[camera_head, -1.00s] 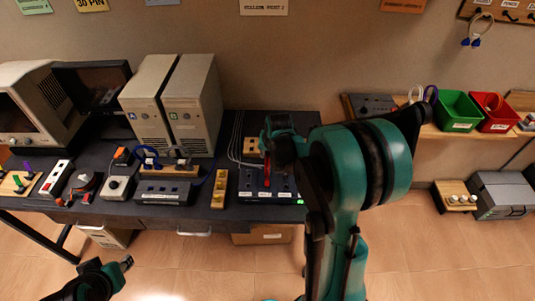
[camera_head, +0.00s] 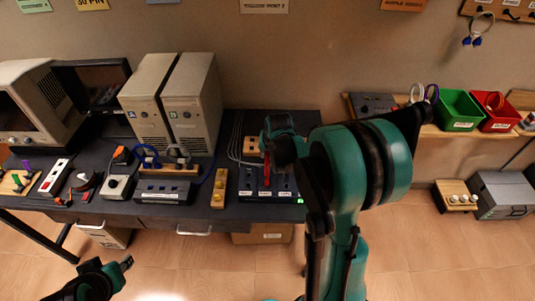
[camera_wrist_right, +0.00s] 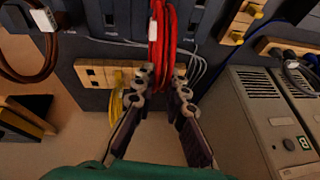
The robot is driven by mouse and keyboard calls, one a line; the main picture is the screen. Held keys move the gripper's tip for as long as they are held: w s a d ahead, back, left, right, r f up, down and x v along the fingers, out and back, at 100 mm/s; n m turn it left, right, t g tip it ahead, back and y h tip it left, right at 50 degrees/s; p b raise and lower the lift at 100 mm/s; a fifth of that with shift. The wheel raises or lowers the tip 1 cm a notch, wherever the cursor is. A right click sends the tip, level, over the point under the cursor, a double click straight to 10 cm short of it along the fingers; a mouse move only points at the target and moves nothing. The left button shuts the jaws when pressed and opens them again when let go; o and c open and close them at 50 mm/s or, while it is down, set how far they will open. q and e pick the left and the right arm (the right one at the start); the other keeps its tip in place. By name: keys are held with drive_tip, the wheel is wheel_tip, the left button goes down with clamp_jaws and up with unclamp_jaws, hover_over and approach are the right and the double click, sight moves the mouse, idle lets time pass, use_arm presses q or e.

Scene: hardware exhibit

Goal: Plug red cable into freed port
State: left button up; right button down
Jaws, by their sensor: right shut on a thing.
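The red cable (camera_wrist_right: 160,32) is a looped bundle with a white tag. My right gripper (camera_wrist_right: 163,78) is shut on its end in the right wrist view. In the head view the red cable (camera_head: 267,167) shows as a short upright red strip above the dark port panel (camera_head: 278,192). My right gripper is mostly hidden there behind my own arm. The panel has several ports and white labels along its front; which port is free cannot be told. My left gripper (camera_head: 110,270) is at the lower left, away from the table; its opening is unclear.
A wooden block (camera_wrist_right: 92,72) with a yellow cable (camera_wrist_right: 117,104) is close to my right gripper. A brown cable (camera_wrist_right: 50,55) hangs at the left. Two beige computer towers (camera_head: 190,105) and a yellow block (camera_head: 219,188) stand left of the panel. Thin grey wires run behind it.

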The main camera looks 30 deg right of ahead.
drive_tip(key=shift+f+b, duration=0.3)
idle(0.5)
drive_tip(key=c, duration=0.8)
unclamp_jaws()
drive_tip(key=shift+c, duration=0.2)
drive_tip(key=shift+r, duration=0.1)
drive_tip(key=p+v, duration=0.5)
drive_tip(key=v, duration=0.2)
drive_tip(key=shift+s+r, duration=0.15)
drive_tip(key=shift+s, duration=0.05)
idle(0.3)
